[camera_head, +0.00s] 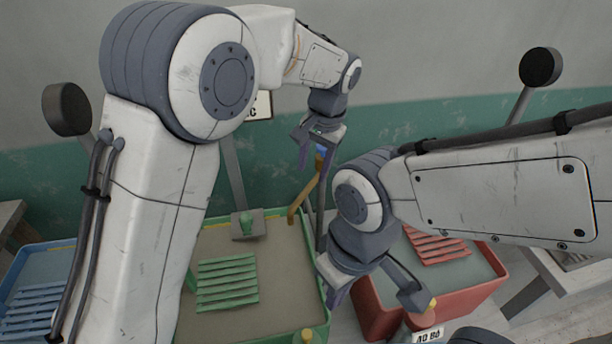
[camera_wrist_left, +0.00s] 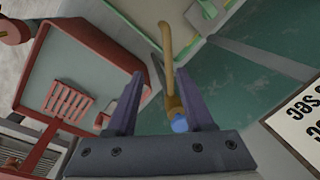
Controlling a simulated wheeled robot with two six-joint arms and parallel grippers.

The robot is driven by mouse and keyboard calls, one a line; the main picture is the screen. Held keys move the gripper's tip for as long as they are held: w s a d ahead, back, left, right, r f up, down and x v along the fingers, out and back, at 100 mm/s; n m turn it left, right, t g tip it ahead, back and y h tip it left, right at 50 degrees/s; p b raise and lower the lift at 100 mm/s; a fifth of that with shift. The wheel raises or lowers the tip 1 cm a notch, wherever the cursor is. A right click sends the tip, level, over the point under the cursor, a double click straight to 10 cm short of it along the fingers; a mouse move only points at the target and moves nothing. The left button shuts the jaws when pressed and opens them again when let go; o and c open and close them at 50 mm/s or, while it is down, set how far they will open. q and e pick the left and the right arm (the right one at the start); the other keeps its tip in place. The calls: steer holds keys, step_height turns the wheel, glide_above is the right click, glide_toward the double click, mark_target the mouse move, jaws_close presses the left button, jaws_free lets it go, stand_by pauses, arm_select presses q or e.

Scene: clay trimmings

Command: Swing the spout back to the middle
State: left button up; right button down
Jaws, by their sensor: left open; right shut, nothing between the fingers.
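The brass-coloured spout (camera_head: 306,190) is a bent pipe with a blue end (camera_head: 320,163). It slants down to the left, and its lower end shows at the back right corner of the green tub (camera_head: 318,270). My left gripper (camera_head: 319,147) is open at the blue end. In the left wrist view the spout (camera_wrist_left: 167,55) runs up the picture from its blue end (camera_wrist_left: 180,124), between the two parted fingers of my left gripper (camera_wrist_left: 162,95). Contact with the fingers cannot be told. My right gripper (camera_head: 335,290) is shut and empty, lower, by the green tub's right rim.
A red tub (camera_head: 372,312) stands to the right and a blue tub (camera_head: 45,254) to the left, both with slatted racks. Black discs on poles (camera_head: 541,67) rise at both sides. My two arms cover much of the middle. A lettered sign (camera_wrist_left: 308,115) is close to my left gripper.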

mark_target(304, 192)
arm_select(q)
steer(key=w+f+p, duration=0.1)
steer(key=f, duration=0.2)
steer(key=w+a+f+p, duration=0.1)
steer(key=f, duration=0.2)
steer(key=w+f+p, duration=0.1)
steer(key=f, duration=0.2)
steer(key=shift+w+a+f, duration=0.1)
steer(key=shift+w+a, duration=0.15)
steer(key=shift+a, duration=0.05)
steer(key=shift+w+f, duration=0.1)
steer(key=shift+f, duration=0.6)
jaws_close()
stand_by(0.5)
